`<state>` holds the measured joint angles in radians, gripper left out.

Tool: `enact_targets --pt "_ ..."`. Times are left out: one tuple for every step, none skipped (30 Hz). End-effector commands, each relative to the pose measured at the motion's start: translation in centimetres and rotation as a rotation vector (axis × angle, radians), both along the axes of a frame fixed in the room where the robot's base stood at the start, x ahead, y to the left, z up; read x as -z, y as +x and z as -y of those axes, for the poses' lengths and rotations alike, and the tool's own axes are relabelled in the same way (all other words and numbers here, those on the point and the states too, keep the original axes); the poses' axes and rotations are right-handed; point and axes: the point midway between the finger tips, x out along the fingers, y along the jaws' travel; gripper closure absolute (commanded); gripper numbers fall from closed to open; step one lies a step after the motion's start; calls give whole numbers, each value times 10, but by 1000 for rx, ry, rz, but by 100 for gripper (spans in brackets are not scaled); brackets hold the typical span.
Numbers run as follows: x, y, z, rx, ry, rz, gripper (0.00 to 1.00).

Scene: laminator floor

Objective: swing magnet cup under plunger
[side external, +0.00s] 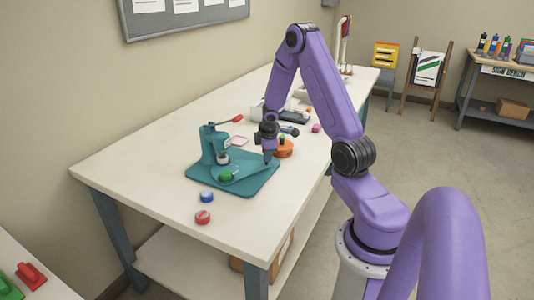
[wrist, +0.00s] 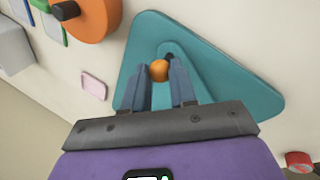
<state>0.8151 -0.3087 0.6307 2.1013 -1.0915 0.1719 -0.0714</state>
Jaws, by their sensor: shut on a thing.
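A teal press (side external: 210,148) stands on a teal base plate (side external: 252,183) on the bench, with a red-tipped lever (side external: 237,119) at its top. Its pale plunger (side external: 222,158) points down. A round green piece (side external: 226,177) sits low in front of the plunger, at the left end of a teal swing arm; the magnet cup itself is hard to make out there. My gripper (side external: 268,160) is at the right end of that arm. In the wrist view my gripper (wrist: 160,73) is shut on a small orange ball knob (wrist: 159,70) above the plate. The side view hides the knob.
An orange disc (side external: 284,149) with a dark knob stands close behind my gripper. A pink card (side external: 239,141) lies behind the press. The bench's left part is clear.

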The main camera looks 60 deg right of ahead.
Motion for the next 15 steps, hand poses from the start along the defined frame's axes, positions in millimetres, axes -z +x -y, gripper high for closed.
enact_targets --pt "-2 4 1 -7 -3 10 100" --pt "-2 4 1 -7 -2 10 100" --pt "-2 4 1 -7 -2 10 100" --pt "-2 4 1 -7 -2 10 100" --pt "-2 4 1 -7 -2 10 100" --pt "-2 4 1 -7 -3 11 100" --pt "-2 4 1 -7 -3 11 64" --pt "-2 4 1 -7 -3 10 54" --pt "-2 4 1 -7 -2 9 48" --pt "-2 3 1 -5 -2 9 48" --pt "-1 3 1 -5 -2 7 48" --pt "-1 3 1 -5 -2 7 48" --pt "-1 3 1 -4 -2 6 48" --pt "-1 2 1 -4 -2 6 48" --pt "-1 2 1 -3 -1 5 48"
